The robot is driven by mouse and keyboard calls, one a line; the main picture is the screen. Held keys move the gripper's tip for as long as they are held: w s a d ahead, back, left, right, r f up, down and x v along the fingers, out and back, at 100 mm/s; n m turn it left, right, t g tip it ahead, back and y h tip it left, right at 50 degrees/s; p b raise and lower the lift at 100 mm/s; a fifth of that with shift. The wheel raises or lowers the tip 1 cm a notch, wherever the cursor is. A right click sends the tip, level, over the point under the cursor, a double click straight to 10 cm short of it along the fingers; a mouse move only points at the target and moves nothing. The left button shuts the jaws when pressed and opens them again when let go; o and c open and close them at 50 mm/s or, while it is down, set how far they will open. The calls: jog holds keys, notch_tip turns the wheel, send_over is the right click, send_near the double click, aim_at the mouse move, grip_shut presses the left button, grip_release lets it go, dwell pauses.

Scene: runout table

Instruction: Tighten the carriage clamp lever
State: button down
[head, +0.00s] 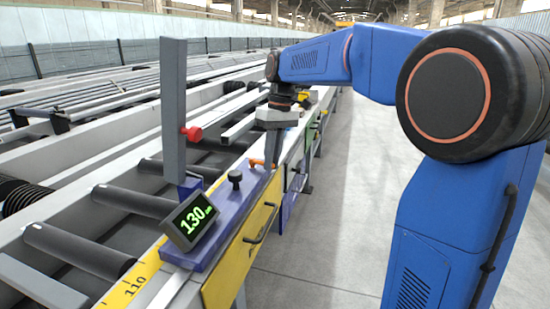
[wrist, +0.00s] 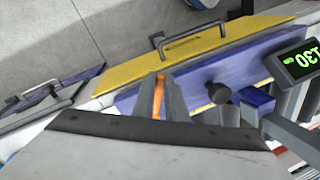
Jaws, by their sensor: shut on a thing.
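The orange clamp lever (head: 257,163) is on the purple carriage (head: 222,212) on the near rail of the runout table. My gripper (head: 271,160) reaches down to it from above. In the wrist view the lever (wrist: 159,98) shows as an orange strip between the two grey fingers of my gripper (wrist: 160,84), which are shut on it. Part of the lever is hidden by the fingers. A black knob (head: 235,180) stands on the carriage beside the lever; it also shows in the wrist view (wrist: 219,93).
A display (head: 189,220) reading 130 sits at the carriage's near end. A tall grey stop post (head: 174,105) with a red knob (head: 191,133) rises at the left. Dark rollers (head: 78,250) lie beyond. A yellow panel with a handle (head: 254,238) faces the open floor (head: 335,220).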

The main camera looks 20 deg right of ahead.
jog(key=a+m, duration=0.1)
jog(key=m, duration=0.1)
jog(key=s+a+m, duration=0.1)
jog(key=shift+a+m+t, duration=0.35)
jog(key=shift+m+t, duration=0.05)
jog(key=a+m, duration=0.2)
jog(key=m, duration=0.1)
jog(key=shift+s+a+m+t, duration=0.1)
jog(key=shift+a+m+t, duration=0.15)
jog(key=shift+m+t, duration=0.05)
jog(key=a+m, duration=0.2)
jog(key=m, duration=0.1)
jog(key=shift+w+a+t, duration=0.15)
jog(key=shift+w+t, duration=0.15)
jog(key=shift+w+a+m, duration=0.25)
jog(key=shift+a+m, duration=0.15)
jog(key=shift+m, duration=0.3)
jog(key=shift+w+a+m, duration=0.2)
jog(key=shift+a+m, duration=0.15)
jog(key=shift+m, duration=0.35)
jog(key=shift+w+r, duration=0.1)
jog(key=c, duration=1.8)
grip_release()
jog(key=shift+a, duration=0.15)
jog(key=shift+o, duration=0.2)
notch_tip(320, 180, up, 17)
jog(key=s+d, duration=0.2)
jog(key=shift+d, duration=0.3)
